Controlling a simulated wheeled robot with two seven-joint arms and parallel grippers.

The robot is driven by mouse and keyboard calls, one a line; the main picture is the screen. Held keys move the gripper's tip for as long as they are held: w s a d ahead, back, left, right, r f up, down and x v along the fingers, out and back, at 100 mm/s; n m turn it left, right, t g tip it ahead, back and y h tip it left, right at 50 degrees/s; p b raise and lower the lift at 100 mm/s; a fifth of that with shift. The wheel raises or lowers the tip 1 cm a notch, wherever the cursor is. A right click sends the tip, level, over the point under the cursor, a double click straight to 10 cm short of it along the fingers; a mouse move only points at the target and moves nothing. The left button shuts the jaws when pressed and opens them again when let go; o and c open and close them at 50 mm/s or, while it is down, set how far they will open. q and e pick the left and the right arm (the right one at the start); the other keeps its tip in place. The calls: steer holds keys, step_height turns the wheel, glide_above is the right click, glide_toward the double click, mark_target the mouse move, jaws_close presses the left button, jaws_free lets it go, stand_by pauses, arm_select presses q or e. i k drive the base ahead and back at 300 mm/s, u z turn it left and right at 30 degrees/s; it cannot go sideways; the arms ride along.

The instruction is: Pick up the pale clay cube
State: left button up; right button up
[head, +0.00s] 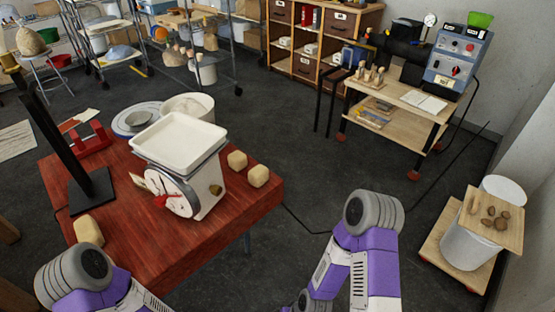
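All look alike in colour. Parts of my left and right arms show at the bottom of the picture. Neither gripper shows, so I cannot see their fingers.
The scale carries a white tray (180,137). A black post on a square base (91,190) stands at the table's left. A workbench (405,103) and a stool-like board on a bucket (490,220) stand right.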

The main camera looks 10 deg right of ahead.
mark_target(237, 161)
steer(key=z, duration=1.6)
steer(key=i, duration=2.9)
steer(key=u, duration=2.15)
